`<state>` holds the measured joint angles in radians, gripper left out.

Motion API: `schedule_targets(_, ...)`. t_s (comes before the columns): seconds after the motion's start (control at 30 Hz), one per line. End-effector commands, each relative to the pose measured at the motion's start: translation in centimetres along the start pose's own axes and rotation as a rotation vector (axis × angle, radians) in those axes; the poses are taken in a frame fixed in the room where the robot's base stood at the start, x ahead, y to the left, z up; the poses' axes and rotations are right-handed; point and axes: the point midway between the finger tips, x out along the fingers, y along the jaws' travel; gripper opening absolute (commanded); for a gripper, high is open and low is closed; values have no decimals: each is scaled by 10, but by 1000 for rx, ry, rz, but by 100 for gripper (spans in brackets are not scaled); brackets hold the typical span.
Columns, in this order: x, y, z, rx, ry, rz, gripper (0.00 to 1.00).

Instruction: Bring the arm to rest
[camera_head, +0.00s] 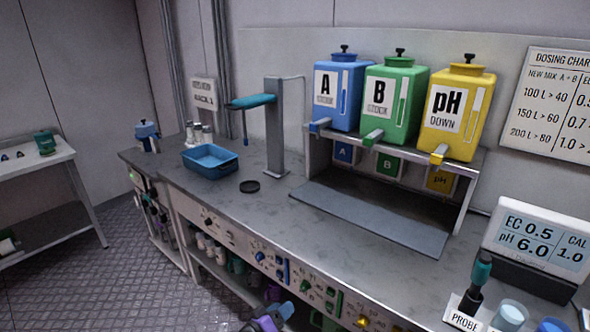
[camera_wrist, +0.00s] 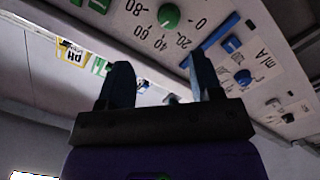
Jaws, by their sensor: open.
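My gripper (camera_wrist: 163,80) shows in the wrist view with its two dark blue fingers apart and nothing between them. Beyond the fingers is the underside edge and front panel (camera_wrist: 225,22) of the bench, with a green knob (camera_wrist: 169,15) and a blue knob (camera_wrist: 231,44). In the head view my gripper (camera_head: 279,312) is at the bottom edge, low in front of the bench's control panel, and mostly cut off by the frame.
The bench (camera_head: 265,215) carries a blue tray (camera_head: 210,160), a black disc (camera_head: 250,186), a tap post (camera_head: 276,130) and blue, green and yellow tanks. A meter (camera_head: 538,240) stands at right. A side table (camera_head: 40,205) is at left. The floor (camera_head: 110,265) between is clear.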

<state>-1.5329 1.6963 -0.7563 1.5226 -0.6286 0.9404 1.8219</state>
Motion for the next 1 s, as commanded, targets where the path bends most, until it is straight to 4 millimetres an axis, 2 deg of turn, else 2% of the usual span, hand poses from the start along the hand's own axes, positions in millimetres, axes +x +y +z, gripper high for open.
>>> schedule_targets(0.1, 14, 22, -17, -6, -125, 16, 59)
schedule_targets(0.47, 52, 96, -58, -44, -504, -1, 59)
schedule_targets(0.77, 78, 163, -88, -51, -766, -84, 59)
schedule_targets(1.0, 97, 224, -112, -36, -944, -192, 59)
